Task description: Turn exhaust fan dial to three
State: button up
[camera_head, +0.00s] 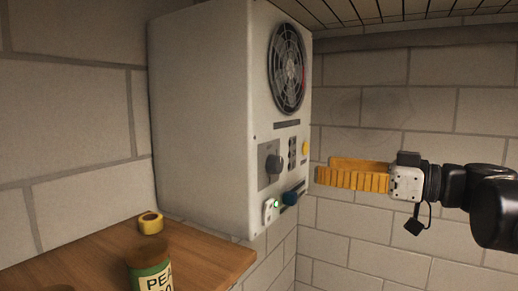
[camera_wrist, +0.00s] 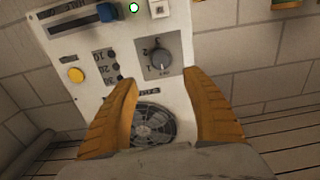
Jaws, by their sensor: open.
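The exhaust fan dial is a dark grey round knob on the white control box; it shows in the head view (camera_head: 273,164) and in the wrist view (camera_wrist: 160,59). Numbers are printed around it, and a light mark shows on the knob; the exact setting is hard to read. The box (camera_head: 200,115) carries a round fan grille (camera_head: 287,68) above the dial. My gripper (camera_head: 318,174) has orange fingers, is open and empty, and points at the box front, apart from the dial. In the wrist view the dial lies ahead between the spread fingers (camera_wrist: 160,85).
Near the dial are a yellow button (camera_wrist: 76,75), a blue knob (camera_head: 290,198) and a switch with a green light (camera_head: 271,210). A wooden shelf (camera_head: 205,254) below holds a yellow tape roll (camera_head: 151,223) and a green-labelled can (camera_head: 150,272). Brick walls stand behind.

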aim_at(280, 164)
jog(key=p+x, duration=0.2)
jog(key=x, duration=0.8)
jog(key=shift+a, duration=0.35)
jog(key=c, duration=1.2)
